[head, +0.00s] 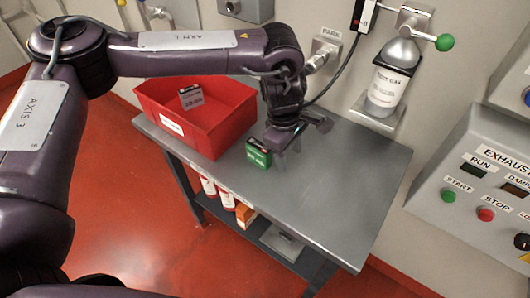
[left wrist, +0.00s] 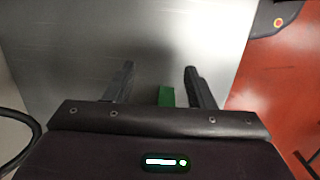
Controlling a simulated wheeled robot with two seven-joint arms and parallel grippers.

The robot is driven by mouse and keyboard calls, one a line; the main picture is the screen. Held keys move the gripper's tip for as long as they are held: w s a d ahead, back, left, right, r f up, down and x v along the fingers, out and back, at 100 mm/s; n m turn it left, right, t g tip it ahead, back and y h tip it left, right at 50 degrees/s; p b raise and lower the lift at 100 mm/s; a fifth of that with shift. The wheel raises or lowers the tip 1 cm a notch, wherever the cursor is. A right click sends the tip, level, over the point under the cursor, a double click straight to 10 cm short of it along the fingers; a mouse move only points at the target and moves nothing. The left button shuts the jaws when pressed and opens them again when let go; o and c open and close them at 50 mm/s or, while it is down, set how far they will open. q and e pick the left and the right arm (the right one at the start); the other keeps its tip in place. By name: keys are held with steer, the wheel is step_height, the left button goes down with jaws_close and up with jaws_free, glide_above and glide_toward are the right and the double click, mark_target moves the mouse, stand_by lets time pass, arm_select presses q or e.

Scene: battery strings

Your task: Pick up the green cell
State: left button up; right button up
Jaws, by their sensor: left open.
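The green cell (head: 258,154) stands on the grey metal table near its front edge, just right of the red bin. It is a small green block with a dark top and pale lettering on its front. My left gripper (head: 284,147) is open, low over the table just beside the cell, at its right in the head view. In the left wrist view, a strip of the green cell (left wrist: 166,97) shows between the two spread fingers of the gripper (left wrist: 159,69), nearer the right finger. The rest of it is hidden by the gripper body. My right gripper is not in view.
The red bin (head: 229,135) at the table's left holds a grey-white labelled cell (head: 191,97). The table's right half (head: 340,190) is bare. A gas bottle (head: 392,77) hangs on the wall behind; an exhaust panel (head: 470,175) is at right. Red-and-white cylinders (head: 226,197) stand below.

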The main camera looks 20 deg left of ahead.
mark_target(259, 145)
arm_select(q)
steer(key=shift+m+y, duration=0.4)
steer(key=shift+y, duration=0.4)
steer(key=a+r, duration=0.1)
steer(key=a, duration=0.1)
steer(key=w+a+r, duration=0.1)
steer(key=a+r, duration=0.1)
steer(key=a, duration=0.1)
steer(key=w+a+r, duration=0.1)
steer(key=a+r, duration=0.1)
steer(key=a, duration=0.1)
steer(key=shift+w+a+r, duration=0.1)
steer(key=shift+w+a, duration=0.05)
steer(key=shift+w, duration=0.05)
steer(key=shift+a, duration=0.2)
steer(key=f, duration=0.2)
steer(key=f+p, duration=0.1)
steer(key=f, duration=0.1)
steer(key=f+p, duration=0.1)
steer(key=f, duration=0.2)
steer(key=shift+s+d, duration=0.2)
steer(key=shift+d, duration=0.05)
steer(key=shift+f, duration=0.3)
jaws_close()
